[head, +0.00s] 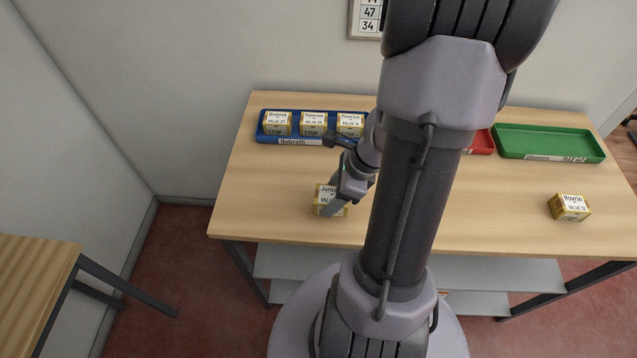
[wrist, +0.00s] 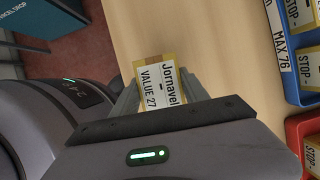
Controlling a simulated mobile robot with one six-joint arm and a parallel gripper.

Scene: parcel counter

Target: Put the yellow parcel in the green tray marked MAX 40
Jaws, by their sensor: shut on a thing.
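A yellow parcel (head: 323,198) with a white label stands near the table's front edge, left of my arm. In the wrist view the parcel (wrist: 156,88) reads "Jornavel VALUE 27". My gripper (head: 334,203) is shut on it, with a finger on each side; it also shows in the wrist view (wrist: 158,95). I cannot tell whether the parcel touches the table. A second yellow parcel (head: 570,207), its label seeming to read "Hovrin VALUE 13", stands alone at the right. The green tray (head: 548,143) at the back right is empty; its front label is too small to read surely.
A blue tray (head: 292,139) at the back left holds 3 yellow parcels; the wrist view shows "MAX 76" on its label (wrist: 281,48). A red tray (head: 482,141), mostly hidden by my arm, holds at least one parcel in the wrist view.

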